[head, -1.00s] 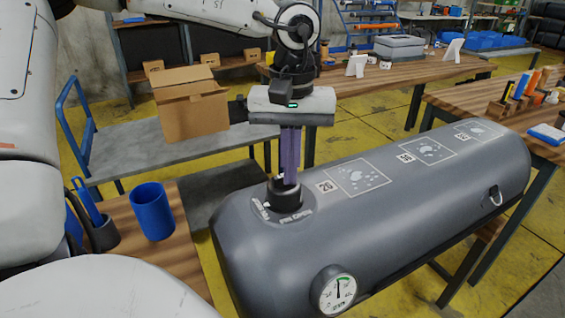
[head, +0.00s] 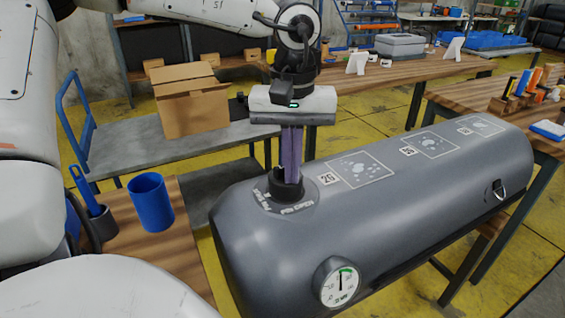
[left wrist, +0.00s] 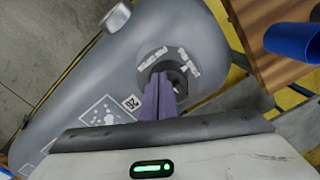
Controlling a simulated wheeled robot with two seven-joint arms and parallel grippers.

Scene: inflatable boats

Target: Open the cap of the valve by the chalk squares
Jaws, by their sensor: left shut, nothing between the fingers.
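The grey inflatable tube (head: 400,200) lies across the middle of the head view. Its black round valve cap (head: 286,188) sits on a lettered collar at the near left end, beside the nearest chalk square (head: 358,170). My left gripper (head: 290,170) points down at the cap, its purple fingers together and empty. The fingertips overlap the cap's top in the picture; I cannot tell if they touch it. The left wrist view shows the fingers (left wrist: 160,98) across the black cap (left wrist: 176,72), partly hiding it. My right gripper is not in view.
A pressure gauge (head: 340,284) is on the tube's near side. A blue cup (head: 151,202) stands on a wooden table at left. A cardboard box (head: 192,105) stands on a grey cart (head: 125,158) behind.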

